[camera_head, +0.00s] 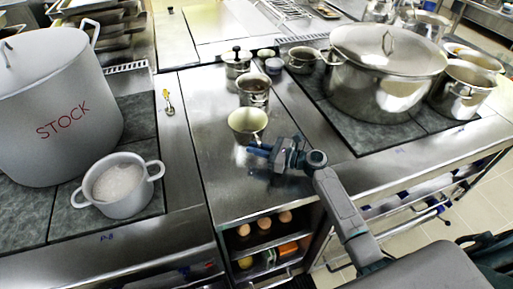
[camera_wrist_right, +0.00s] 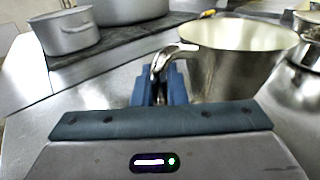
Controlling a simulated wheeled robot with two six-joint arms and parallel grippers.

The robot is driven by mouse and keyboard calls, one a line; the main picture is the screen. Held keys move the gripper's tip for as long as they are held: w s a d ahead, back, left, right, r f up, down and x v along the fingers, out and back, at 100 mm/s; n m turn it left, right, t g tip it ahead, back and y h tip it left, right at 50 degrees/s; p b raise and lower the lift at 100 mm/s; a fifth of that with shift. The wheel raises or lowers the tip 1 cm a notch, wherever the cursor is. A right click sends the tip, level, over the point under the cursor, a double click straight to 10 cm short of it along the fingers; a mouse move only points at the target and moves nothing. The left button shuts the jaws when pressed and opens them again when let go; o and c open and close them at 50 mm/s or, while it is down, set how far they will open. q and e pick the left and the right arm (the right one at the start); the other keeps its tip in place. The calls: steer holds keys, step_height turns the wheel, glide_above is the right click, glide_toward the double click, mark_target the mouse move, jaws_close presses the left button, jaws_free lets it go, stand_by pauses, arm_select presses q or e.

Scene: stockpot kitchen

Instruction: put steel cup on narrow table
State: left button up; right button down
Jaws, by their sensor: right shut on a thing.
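The steel cup (camera_head: 247,119) is a tapered metal cup with a wide mouth. It stands about upright over the narrow table (camera_head: 228,193), the steel-topped strip between the two cooking surfaces. My right gripper (camera_head: 256,149) is shut on the cup's handle at its near side. In the right wrist view the cup (camera_wrist_right: 232,75) fills the right half, and its handle lies between the blue fingers (camera_wrist_right: 160,84). I cannot tell whether the cup's base touches the table top. My left gripper is not in view.
A big STOCK pot (camera_head: 55,100) and a small two-handled pot (camera_head: 120,195) stand on the left. Another large pot (camera_head: 385,85) stands on the right. A small pot (camera_head: 254,88) and a lidded pot (camera_head: 237,66) stand behind the cup. The table's front is clear.

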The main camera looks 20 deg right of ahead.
steer(key=c, duration=1.5)
jaws_free()
steer(key=shift+o, duration=0.2)
steer(key=b+v, duration=0.3)
steer(key=v, duration=0.8)
steer(key=shift+w, duration=0.1)
steer(key=shift+s+d+r, duration=0.1)
steer(key=shift+s+d, duration=0.3)
steer(key=shift+d, duration=0.05)
